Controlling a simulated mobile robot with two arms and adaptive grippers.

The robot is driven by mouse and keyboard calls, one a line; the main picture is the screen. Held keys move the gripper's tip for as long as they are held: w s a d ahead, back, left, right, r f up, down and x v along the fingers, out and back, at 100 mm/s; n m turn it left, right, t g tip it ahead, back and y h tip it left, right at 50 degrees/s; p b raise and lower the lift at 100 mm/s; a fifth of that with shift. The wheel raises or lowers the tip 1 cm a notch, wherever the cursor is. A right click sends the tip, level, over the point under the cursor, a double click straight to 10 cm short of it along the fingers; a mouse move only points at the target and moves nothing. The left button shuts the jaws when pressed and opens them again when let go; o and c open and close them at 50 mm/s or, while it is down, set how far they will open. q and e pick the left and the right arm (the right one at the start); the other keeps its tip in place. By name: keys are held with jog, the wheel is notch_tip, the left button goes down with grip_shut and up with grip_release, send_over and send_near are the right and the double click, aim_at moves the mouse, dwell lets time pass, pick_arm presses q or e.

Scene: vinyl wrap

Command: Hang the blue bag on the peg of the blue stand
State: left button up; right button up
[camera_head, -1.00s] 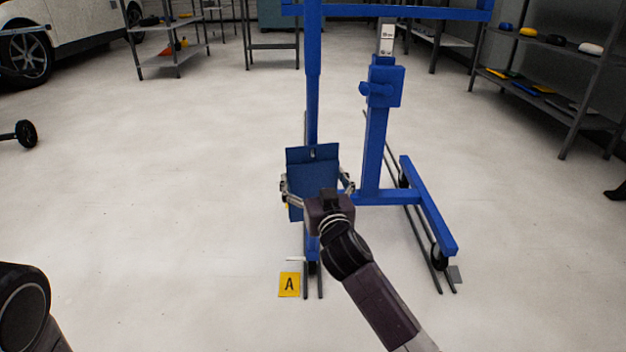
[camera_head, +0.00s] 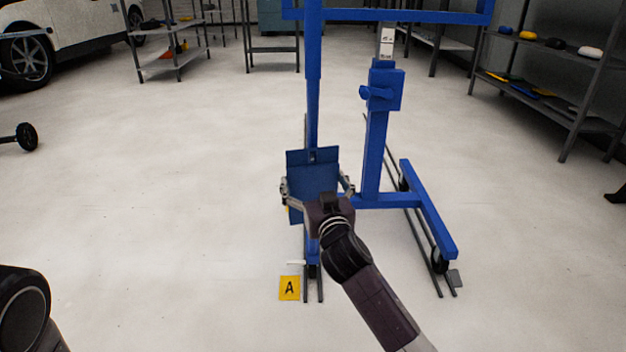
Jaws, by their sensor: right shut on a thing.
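The blue bag (camera_head: 313,172) is a flat dark blue pouch with a small hole near its top edge. My right gripper (camera_head: 318,187) is shut on it, one finger at each side, and holds it upright. The gripper's body hides the bag's lower right part. The blue stand (camera_head: 373,150) is a wheeled frame behind the bag. Its left post (camera_head: 313,100) rises directly above the bag in the picture. A short blue peg-like piece (camera_head: 376,93) sticks out to the left from the block on the right post. My left gripper is not in view.
A yellow card marked A (camera_head: 289,288) lies on the floor near the stand's left front wheel. Shelves (camera_head: 545,90) stand at the right and more (camera_head: 170,65) at the back left.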

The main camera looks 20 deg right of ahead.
jog(key=shift+r, duration=0.15)
dwell(0.3)
jog(key=shift+f, duration=0.8)
jog(key=o, duration=1.1)
jog(key=shift+o, duration=0.2)
